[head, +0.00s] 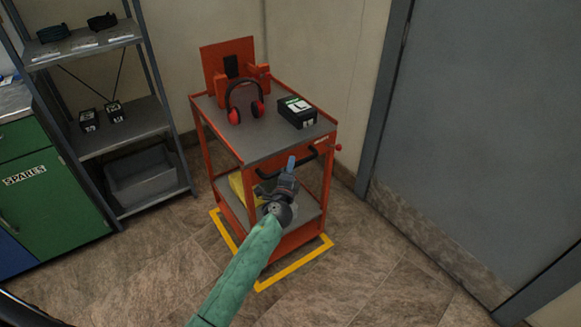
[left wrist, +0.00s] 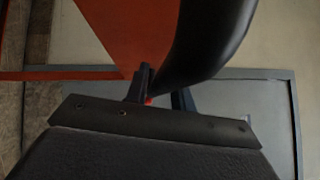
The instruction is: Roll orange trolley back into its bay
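The orange trolley (head: 242,153) stands upright against the back wall, with a grey top and a lower shelf. A yellow floor outline (head: 293,270) marks its bay; the trolley's base appears to stand within the visible lines. Its wheels are hidden or too small to tell. The black push handle (head: 322,151) is on the trolley's near side. My left gripper (head: 289,168) is at this handle. In the left wrist view the handle (left wrist: 208,42) runs down between the fingers (left wrist: 162,91), which appear closed on it. My right gripper is out of view.
On the trolley are red-and-black ear defenders (head: 243,104) and a black box (head: 297,112). A grey shelf rack (head: 121,128) and green cabinet (head: 55,195) stand at left. A grey door (head: 475,130) is at right. The floor in front is clear.

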